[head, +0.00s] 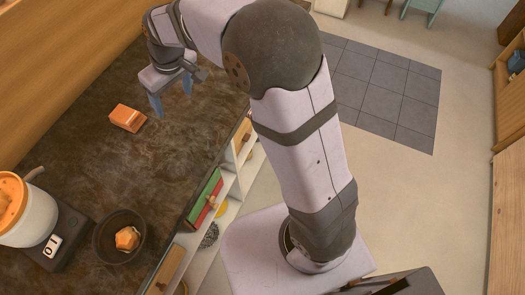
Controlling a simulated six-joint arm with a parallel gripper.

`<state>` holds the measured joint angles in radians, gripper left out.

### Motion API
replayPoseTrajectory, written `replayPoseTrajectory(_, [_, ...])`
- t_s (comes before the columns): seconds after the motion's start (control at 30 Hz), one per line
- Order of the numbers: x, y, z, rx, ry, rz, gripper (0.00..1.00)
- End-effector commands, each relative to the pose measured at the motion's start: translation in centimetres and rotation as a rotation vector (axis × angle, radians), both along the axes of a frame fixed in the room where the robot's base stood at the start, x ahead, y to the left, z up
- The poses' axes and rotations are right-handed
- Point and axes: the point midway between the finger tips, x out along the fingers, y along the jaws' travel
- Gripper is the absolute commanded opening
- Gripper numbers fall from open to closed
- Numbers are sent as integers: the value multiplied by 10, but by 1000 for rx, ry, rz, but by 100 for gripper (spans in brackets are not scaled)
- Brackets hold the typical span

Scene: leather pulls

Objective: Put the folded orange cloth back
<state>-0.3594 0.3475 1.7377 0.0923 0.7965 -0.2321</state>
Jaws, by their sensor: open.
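The folded orange cloth (127,118) lies flat on the dark countertop (95,175) in the head view, near the upper left. My gripper (172,108) is above the counter, to the right of and a little higher in the picture than the cloth. Its two blue fingers point down, are apart, and hold nothing. I cannot tell how high the fingertips are over the counter.
A dark bowl (104,250) with an orange item (127,238) stands at lower left, beside a white and orange pot (22,215) on a dark scale-like base (62,250). Bare counter surrounds the cloth.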

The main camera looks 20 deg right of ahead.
Motion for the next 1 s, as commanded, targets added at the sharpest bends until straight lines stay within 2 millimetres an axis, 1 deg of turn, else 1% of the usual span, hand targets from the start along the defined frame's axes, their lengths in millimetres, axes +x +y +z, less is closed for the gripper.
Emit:
replayPoseTrajectory(0.03, [-17,-29,-4,-11,24,-60,69])
replayPoseTrajectory(0.07, [-27,-44,-7,-18,39,-93,69])
replayPoseTrajectory(0.1, [-42,-63,-11,-27,60,-140,69])
replayPoseTrajectory(0.17, [-67,-90,-18,-39,91,-206,69])
replayPoseTrajectory(0.2, [-84,-106,-23,-47,110,-248,69])
replayPoseTrajectory(0.27, [-110,-127,-31,-57,140,-308,69])
replayPoseTrajectory(0.3, [-127,-139,-36,-64,156,-345,69])
replayPoseTrajectory(0.4, [-165,-161,-46,-75,197,-425,69])
replayPoseTrajectory(0.5, [-194,-174,-55,-84,226,-481,69])
replayPoseTrajectory(0.63, [-217,-183,-62,-91,249,-521,69])
replayPoseTrajectory(0.77, [-224,-185,-64,-93,256,-536,69])
replayPoseTrajectory(1.0, [-224,-185,-64,-93,257,-533,69])
